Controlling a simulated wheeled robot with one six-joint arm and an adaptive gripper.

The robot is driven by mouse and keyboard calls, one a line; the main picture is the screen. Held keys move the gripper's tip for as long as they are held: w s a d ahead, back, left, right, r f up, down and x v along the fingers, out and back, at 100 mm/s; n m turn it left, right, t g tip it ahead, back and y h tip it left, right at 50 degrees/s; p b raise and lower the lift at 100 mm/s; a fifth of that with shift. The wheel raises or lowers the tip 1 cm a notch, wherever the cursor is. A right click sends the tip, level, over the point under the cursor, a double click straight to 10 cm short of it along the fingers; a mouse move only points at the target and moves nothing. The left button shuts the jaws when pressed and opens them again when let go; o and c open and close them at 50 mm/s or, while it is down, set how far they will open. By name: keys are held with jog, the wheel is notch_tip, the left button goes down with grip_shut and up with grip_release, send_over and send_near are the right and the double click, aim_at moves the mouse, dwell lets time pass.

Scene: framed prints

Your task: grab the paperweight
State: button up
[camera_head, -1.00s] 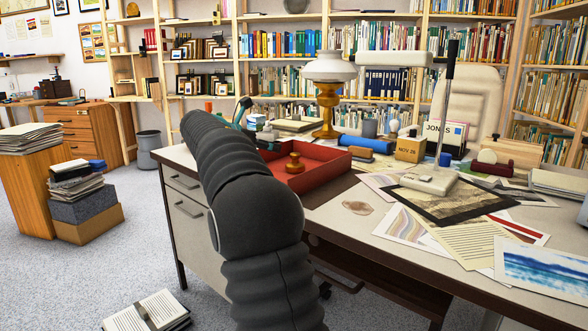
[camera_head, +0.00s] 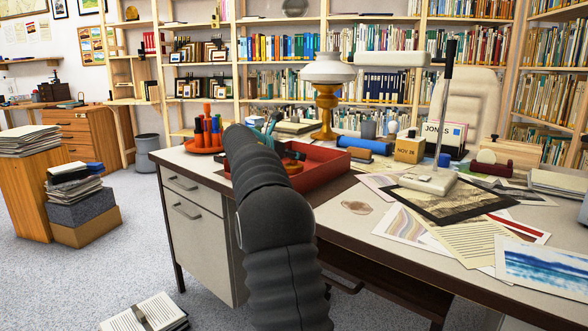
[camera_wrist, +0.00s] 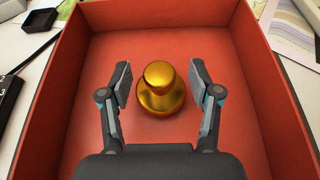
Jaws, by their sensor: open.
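The paperweight (camera_wrist: 160,90) is a round golden piece with a knob on a wider base. In the wrist view it stands upright on the floor of the red tray (camera_wrist: 262,70). My gripper (camera_wrist: 160,84) is open, with one finger on each side of the paperweight and a gap on both sides. I cannot tell the exact height of the fingertips above the tray floor.
The tray walls rise around the gripper. A lamp (camera_head: 327,100) and a blue roll (camera_head: 364,144) stand behind the tray. A pen holder (camera_head: 206,140) is to its left. Prints and papers (camera_head: 440,235) cover the desk at right.

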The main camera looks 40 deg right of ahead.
jog(key=shift+w+d+f, duration=0.15)
jog(key=shift+d+f, duration=0.1)
jog(key=shift+d, duration=0.35)
jog(key=shift+c, duration=0.2)
grip_shut()
jog(key=shift+r, duration=0.15)
